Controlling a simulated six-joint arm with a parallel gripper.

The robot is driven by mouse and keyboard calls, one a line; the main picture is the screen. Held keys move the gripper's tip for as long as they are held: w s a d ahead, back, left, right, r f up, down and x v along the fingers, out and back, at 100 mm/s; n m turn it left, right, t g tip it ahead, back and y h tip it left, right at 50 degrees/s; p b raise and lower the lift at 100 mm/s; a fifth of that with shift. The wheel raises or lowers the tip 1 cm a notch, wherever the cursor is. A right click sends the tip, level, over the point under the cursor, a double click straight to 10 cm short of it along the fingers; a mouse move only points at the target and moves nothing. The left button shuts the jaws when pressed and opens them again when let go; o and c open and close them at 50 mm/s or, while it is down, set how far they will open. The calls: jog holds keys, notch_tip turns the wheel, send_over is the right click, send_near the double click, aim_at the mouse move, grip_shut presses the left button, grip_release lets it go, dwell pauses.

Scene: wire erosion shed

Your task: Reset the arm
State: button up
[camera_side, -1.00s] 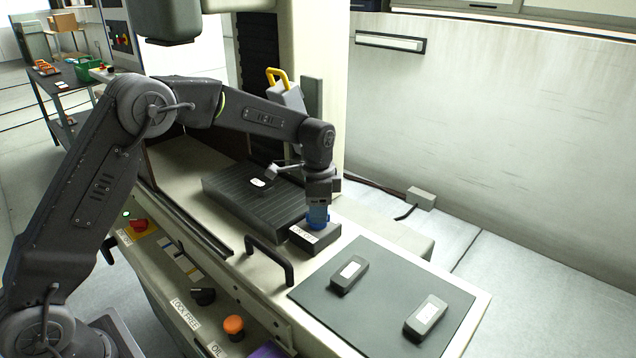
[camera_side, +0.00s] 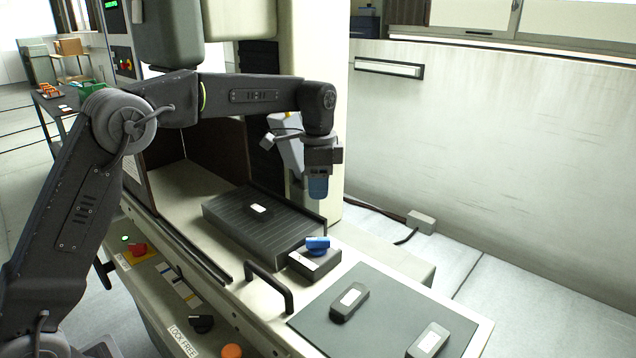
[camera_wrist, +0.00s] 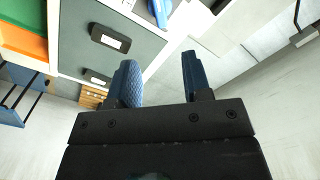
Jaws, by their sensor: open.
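My gripper (camera_side: 318,188) hangs above the black block (camera_side: 314,262) with the blue knob (camera_side: 317,243), with a clear gap between them. Its blue fingers point down. In the wrist view my gripper (camera_wrist: 158,60) shows two blue fingers spread apart with nothing between them. A blue part, which looks like the knob (camera_wrist: 159,12), shows at the top edge of that view. The arm is bent at the elbow, with its forearm roughly level over the machine bed.
A ribbed dark plate (camera_side: 235,222) lies behind the block. A black handle (camera_side: 270,285) stands in front. Two labelled dark cases, a left one (camera_side: 349,302) and a right one (camera_side: 428,341), lie on the grey mat (camera_side: 390,300). The machine column (camera_side: 330,60) rises close behind my gripper.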

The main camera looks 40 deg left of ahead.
jog(key=s+r+n+t, duration=0.2)
jog(key=s+r+n, duration=0.1)
jog(key=s, duration=0.9)
jog(key=s+r+n+t, duration=0.2)
jog(key=s+r+n, duration=0.15)
jog(key=s, duration=0.75)
jog(key=s+f+n+t, duration=0.1)
jog(key=s+f+n, duration=0.1)
jog(key=s+f, duration=0.3)
jog(key=s, duration=0.3)
jog(key=shift+s+d+n+t, duration=0.2)
jog(key=shift+s+n+t, duration=0.05)
jog(key=shift+n+t, duration=0.1)
jog(key=shift+w+a, duration=0.1)
